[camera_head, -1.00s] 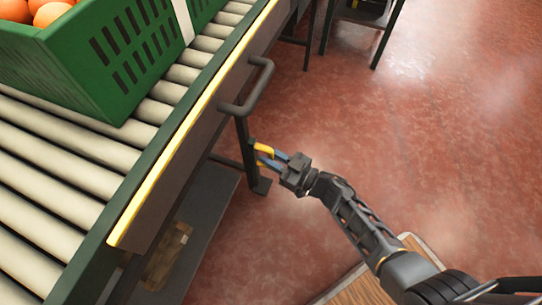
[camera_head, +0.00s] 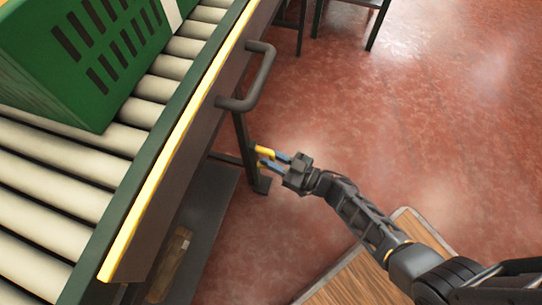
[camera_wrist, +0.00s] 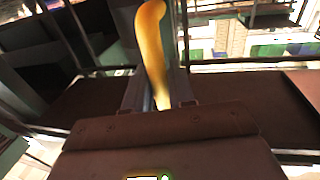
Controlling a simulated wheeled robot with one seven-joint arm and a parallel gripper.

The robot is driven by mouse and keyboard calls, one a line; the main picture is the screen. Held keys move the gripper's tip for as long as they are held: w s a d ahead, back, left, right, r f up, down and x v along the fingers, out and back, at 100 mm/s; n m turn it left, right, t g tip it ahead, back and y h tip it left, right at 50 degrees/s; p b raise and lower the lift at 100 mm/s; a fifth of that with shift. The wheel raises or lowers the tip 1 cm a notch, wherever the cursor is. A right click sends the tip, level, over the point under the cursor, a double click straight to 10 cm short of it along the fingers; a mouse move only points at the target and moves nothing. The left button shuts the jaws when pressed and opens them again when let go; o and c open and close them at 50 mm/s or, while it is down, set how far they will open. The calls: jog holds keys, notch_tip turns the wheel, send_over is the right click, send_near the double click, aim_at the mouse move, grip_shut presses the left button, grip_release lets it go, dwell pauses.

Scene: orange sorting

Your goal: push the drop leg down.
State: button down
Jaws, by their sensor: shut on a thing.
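The drop leg (camera_head: 243,141) is a dark post under the conveyor's near side, with a flat foot (camera_head: 262,186) at floor level. A yellow handle (camera_head: 264,152) is beside the leg. My gripper (camera_head: 272,161) is at this handle, reaching in from the right, with its fingers pointing left. In the wrist view the curved yellow handle (camera_wrist: 153,50) stands between my two fingers (camera_wrist: 158,92), which are shut on it. How the handle joins the leg is hidden.
The roller conveyor (camera_head: 60,165) has a yellow-edged side rail and a dark bar handle (camera_head: 262,80) above my gripper. A green crate (camera_head: 75,70) sits on the rollers. A dark lower shelf (camera_head: 212,215) is below. Red floor (camera_head: 420,130) is open to the right.

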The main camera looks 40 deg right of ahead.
jog(key=shift+s+f, duration=0.1)
jog(key=shift+f, duration=0.2)
jog(key=c, duration=1.4)
grip_release()
jog(key=o, duration=0.3)
jog(key=shift+r, duration=0.1)
jog(key=p+v, duration=0.1)
jog(key=v, duration=0.6)
jog(key=shift+s+d+p, duration=0.2)
jog(key=shift+s+p, duration=0.1)
